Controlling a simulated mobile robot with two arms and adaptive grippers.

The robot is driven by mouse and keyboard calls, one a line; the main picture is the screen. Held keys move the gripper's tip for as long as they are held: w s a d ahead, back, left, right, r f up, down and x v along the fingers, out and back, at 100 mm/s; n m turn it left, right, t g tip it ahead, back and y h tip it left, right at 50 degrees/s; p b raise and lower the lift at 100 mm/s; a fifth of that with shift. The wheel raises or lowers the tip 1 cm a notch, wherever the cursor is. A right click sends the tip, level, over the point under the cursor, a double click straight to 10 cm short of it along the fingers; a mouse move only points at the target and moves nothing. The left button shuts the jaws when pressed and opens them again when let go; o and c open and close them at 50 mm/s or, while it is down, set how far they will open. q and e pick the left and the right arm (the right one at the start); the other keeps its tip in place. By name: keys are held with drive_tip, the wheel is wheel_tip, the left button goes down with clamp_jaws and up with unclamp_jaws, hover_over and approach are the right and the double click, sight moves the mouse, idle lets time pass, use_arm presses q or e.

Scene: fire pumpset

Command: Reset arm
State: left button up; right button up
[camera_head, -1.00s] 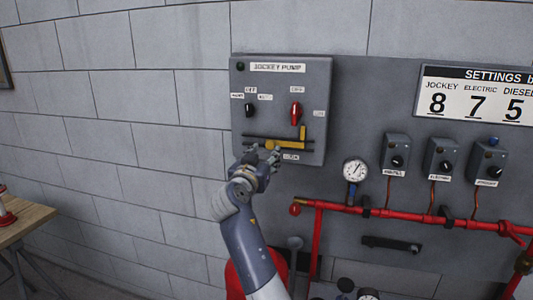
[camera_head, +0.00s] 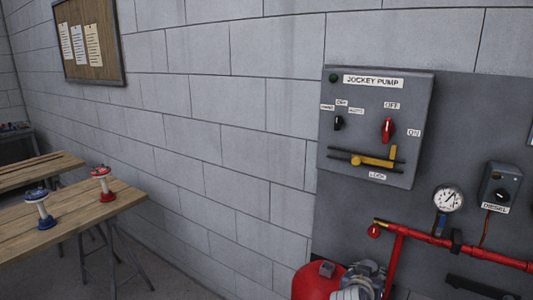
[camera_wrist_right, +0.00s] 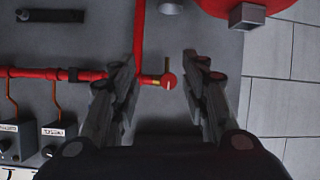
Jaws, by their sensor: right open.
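My right gripper (camera_wrist_right: 163,88) is open and empty in the right wrist view, with its two dark fingers spread apart. The capped end of a red pipe (camera_wrist_right: 168,81) shows beyond the gap between them. In the head view, what looks like my right gripper (camera_head: 366,275) is at the bottom edge, partly cut off, below the jockey pump box (camera_head: 345,112) and apart from it. The box has a red switch (camera_head: 388,130), a black knob (camera_head: 338,123) and a yellow lever (camera_head: 374,161) in a dark slotted bar. My left gripper is not in view.
A red tank (camera_head: 312,283) stands below the box. Red piping (camera_head: 455,246) and a gauge (camera_head: 448,198) are at the right. A wooden table (camera_head: 75,226) with a red valve (camera_head: 103,183) and a blue valve (camera_head: 40,207) is at the left. Open floor lies between.

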drive_tip(key=s+a+f+n+g+y, duration=0.1)
drive_tip(key=s+f+n+g+y, duration=0.1)
drive_tip(key=s+f, duration=0.55)
drive_tip(key=s+a+f+n+g+y, duration=0.15)
drive_tip(key=s+f, duration=0.35)
drive_tip(key=s, duration=0.6)
drive_tip(key=s+a+f+n+g+y, duration=0.1)
drive_tip(key=s+a+n+g+y, duration=0.1)
drive_tip(key=s, duration=0.7)
drive_tip(key=s+a+f+n+g+y, duration=0.1)
drive_tip(key=s+a+f+g, duration=0.1)
drive_tip(key=s, duration=0.7)
wheel_tip(320, 180, down, 31)
drive_tip(key=s+b, duration=0.2)
drive_tip(key=b, duration=0.2)
drive_tip(key=s+d+f+g+b, duration=0.2)
drive_tip(key=s+d+f+b, duration=0.1)
drive_tip(key=s+f, duration=1.3)
wheel_tip(320, 180, down, 3)
drive_tip(key=shift+s+d+f+n+b, duration=0.1)
drive_tip(key=shift+s+d+n+b, duration=0.1)
drive_tip(key=shift+n+b, duration=0.15)
